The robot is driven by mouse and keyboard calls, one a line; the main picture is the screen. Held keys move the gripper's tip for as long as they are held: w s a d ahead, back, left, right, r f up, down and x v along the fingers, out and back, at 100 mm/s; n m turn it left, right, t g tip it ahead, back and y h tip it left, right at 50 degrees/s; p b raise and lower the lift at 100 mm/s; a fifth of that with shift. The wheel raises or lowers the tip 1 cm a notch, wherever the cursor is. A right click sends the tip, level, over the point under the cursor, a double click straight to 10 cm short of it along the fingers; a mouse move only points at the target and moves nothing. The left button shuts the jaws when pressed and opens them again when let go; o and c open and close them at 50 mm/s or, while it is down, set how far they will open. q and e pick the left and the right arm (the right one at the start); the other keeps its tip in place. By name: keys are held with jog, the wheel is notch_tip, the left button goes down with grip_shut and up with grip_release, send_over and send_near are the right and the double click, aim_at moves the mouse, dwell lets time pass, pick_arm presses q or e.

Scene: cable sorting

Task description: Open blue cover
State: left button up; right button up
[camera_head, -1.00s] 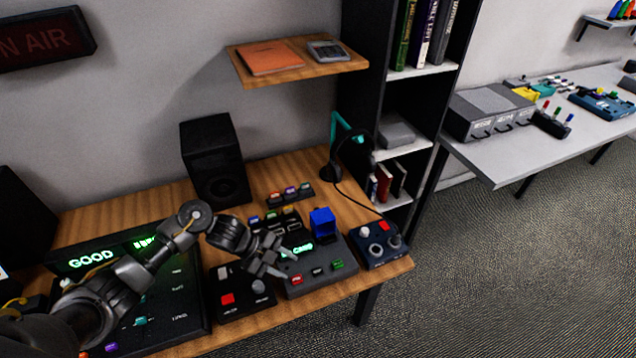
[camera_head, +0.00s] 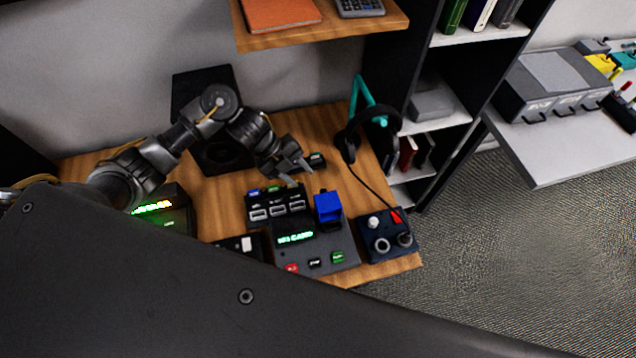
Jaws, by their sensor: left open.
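The blue cover (camera_head: 328,207) is a small blue box-like flap at the upper right of the grey device (camera_head: 330,258) with a lit green screen. Whether it is open or closed I cannot tell. My left gripper (camera_head: 299,171) is open and empty, above the table behind the device, up and left of the blue cover and apart from it. Its fingers point right and slightly down. My right gripper does not show.
A headset (camera_head: 366,130) hangs on a teal stand behind and right of the cover. A dark box with knobs (camera_head: 387,236) sits right of the device. A black speaker (camera_head: 203,100) stands at the back. A wooden shelf (camera_head: 325,25) overhangs the table. My own dark body part hides the lower left.

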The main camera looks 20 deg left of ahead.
aim_at(321, 190)
pick_arm(q)
jog(key=x, duration=0.3)
jog(key=w+x, duration=0.1)
jog(key=x, duration=0.2)
jog(key=p+x, duration=0.1)
jog(key=x, duration=0.2)
jog(key=shift+w+f, duration=0.15)
jog(key=shift+w, duration=0.15)
jog(key=shift+w+d+f, duration=0.1)
jog(key=shift+w+f, duration=0.1)
jog(key=shift+f, duration=0.05)
jog(key=shift+s, duration=0.1)
grip_shut()
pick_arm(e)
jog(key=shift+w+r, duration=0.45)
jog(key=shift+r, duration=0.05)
